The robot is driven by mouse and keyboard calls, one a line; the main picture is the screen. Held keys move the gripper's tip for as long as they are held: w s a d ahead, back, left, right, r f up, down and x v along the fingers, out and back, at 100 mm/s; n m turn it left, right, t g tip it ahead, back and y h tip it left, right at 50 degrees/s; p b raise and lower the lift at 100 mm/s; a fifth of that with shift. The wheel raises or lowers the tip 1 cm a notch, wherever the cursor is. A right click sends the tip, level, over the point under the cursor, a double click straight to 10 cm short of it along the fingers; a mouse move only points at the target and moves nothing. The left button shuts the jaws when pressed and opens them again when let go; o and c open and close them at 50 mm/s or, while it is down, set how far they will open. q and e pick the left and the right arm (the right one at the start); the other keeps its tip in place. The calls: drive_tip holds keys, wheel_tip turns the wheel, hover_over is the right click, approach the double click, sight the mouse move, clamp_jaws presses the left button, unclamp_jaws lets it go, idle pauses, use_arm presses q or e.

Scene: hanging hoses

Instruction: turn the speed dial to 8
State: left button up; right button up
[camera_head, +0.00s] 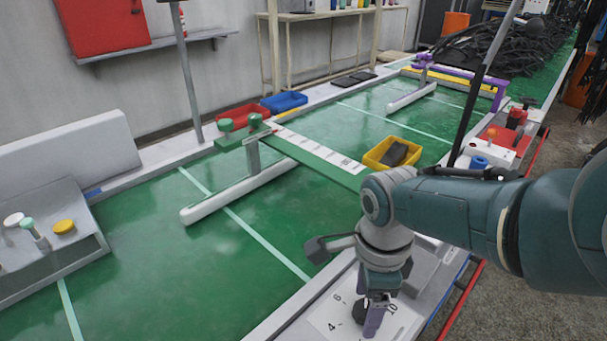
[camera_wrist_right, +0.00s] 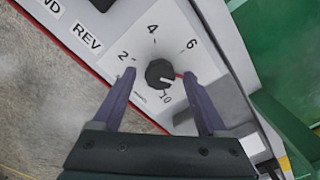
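The speed dial (camera_wrist_right: 161,73) is a round black knob on a white panel (camera_wrist_right: 128,42) in the right wrist view. The numbers 2, 4, 6 and 10 show around it; the 8 is not visible, and my right finger covers that side. In the head view my right gripper (camera_head: 370,305) points down over the panel and mostly hides the dial. My left gripper is not in view.
The panel sits at the near edge of a green conveyor table (camera_head: 180,290). A yellow bin (camera_head: 375,158) with a dark item stands beyond my right arm. A red and white box (camera_head: 495,142) with buttons is farther right. Labels REV (camera_wrist_right: 87,39) and END-like text lie beside the dial.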

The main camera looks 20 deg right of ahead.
sight(365, 309)
wheel_tip(365, 309, up, 10)
drive_tip(key=p, duration=0.8)
drive_tip(key=shift+f, duration=0.1)
